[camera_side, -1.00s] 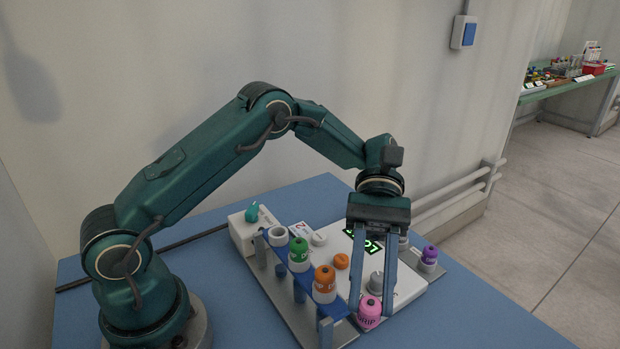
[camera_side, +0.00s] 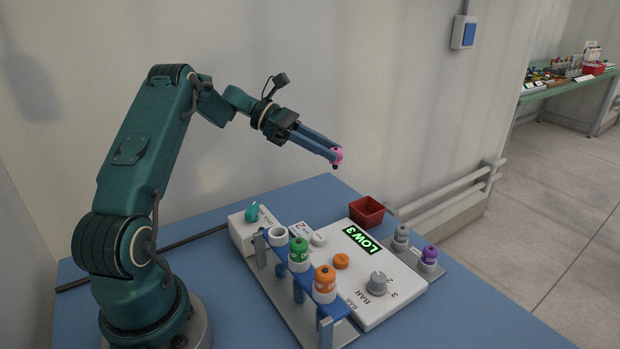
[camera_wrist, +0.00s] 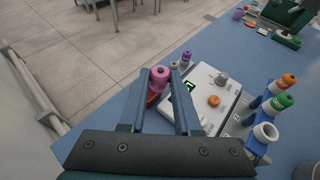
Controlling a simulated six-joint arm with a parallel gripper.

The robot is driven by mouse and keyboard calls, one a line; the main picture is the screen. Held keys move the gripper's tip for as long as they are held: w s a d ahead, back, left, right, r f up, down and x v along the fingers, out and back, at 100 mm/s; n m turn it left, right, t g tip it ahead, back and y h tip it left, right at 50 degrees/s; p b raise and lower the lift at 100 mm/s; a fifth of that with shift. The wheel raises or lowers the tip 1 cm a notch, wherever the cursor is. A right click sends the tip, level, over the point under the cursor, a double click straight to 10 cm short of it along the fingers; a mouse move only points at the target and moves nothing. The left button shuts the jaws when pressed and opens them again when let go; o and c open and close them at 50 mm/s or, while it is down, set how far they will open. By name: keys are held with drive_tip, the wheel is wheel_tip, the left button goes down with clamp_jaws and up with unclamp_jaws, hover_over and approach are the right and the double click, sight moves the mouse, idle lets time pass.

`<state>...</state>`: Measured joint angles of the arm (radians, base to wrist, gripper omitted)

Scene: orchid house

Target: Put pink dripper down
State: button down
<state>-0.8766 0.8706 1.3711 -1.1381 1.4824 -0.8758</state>
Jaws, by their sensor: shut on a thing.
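My gripper (camera_side: 334,154) is shut on the pink dripper (camera_side: 337,157) and holds it in the air, well above the table. The dripper is tilted in the side view, at the end of the long blue fingers. It also shows between the fingertips in the wrist view (camera_wrist: 159,75). Below it, a small red bin (camera_side: 367,211) stands on the table behind the white panel. The blue rack (camera_side: 302,277) holds a green dripper (camera_side: 299,252), an orange dripper (camera_side: 325,283) and a white ring-shaped piece (camera_side: 278,235).
The white panel (camera_side: 376,308) has a grey knob (camera_side: 378,282), an orange button (camera_side: 341,261) and a display (camera_side: 362,240) reading LOW 3. The blue table (camera_side: 470,325) is clear at the front right.

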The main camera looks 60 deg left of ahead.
drive_tip(key=shift+n+t+y, duration=0.5)
drive_tip(key=shift+n+y, duration=0.2)
drive_tip(key=shift+w+d+f, duration=0.75)
drive_tip(key=shift+w+f, duration=0.25)
drive_tip(key=shift+f, duration=0.8)
drive_tip(key=shift+w+d+f, duration=0.7)
drive_tip(key=shift+w+f, duration=0.3)
drive_tip(key=shift+f, duration=0.75)
drive_tip(key=shift+w+d+f, duration=0.75)
drive_tip(key=shift+w+f, duration=0.25)
drive_tip(key=shift+f, duration=0.8)
drive_tip(key=shift+f, duration=0.15)
drive_tip(key=shift+f, duration=0.35)
drive_tip(key=shift+f, duration=0.1)
drive_tip(key=c, duration=0.6)
unclamp_jaws()
